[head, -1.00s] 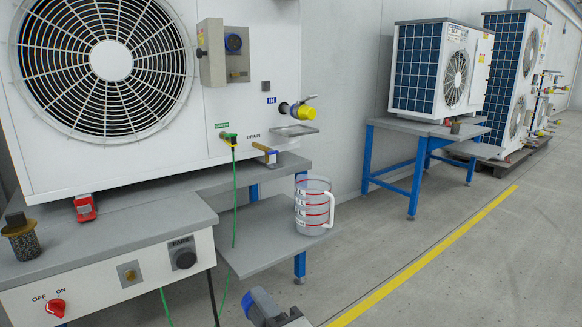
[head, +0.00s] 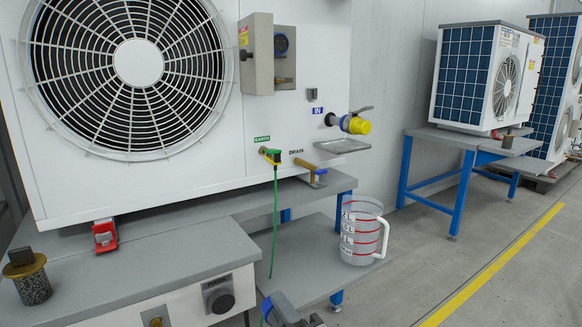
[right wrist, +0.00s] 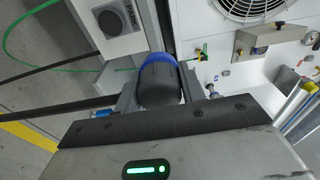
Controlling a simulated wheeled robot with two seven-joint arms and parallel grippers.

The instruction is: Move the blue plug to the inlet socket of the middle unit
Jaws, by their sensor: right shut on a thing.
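The blue plug (right wrist: 160,80) has a dark grey body and a blue rim. My right gripper (right wrist: 158,92) is shut on it, with a finger on each side. In the head view the plug (head: 281,305) shows at the bottom edge, low in front of the near unit (head: 190,170). Three units stand in a row; the middle one (head: 488,75) is on a blue-legged table, and I cannot make out its inlet socket. The near unit has a yellow-ended fitting (head: 355,125) beside its IN label. My left gripper is not in view.
A clear jug (head: 358,235) stands on a low grey shelf (head: 300,262) beside the bench. A green cable (head: 275,215) hangs from the near unit's earth point. The third unit (head: 552,85) stands far right. Floor by the yellow line (head: 490,268) is clear.

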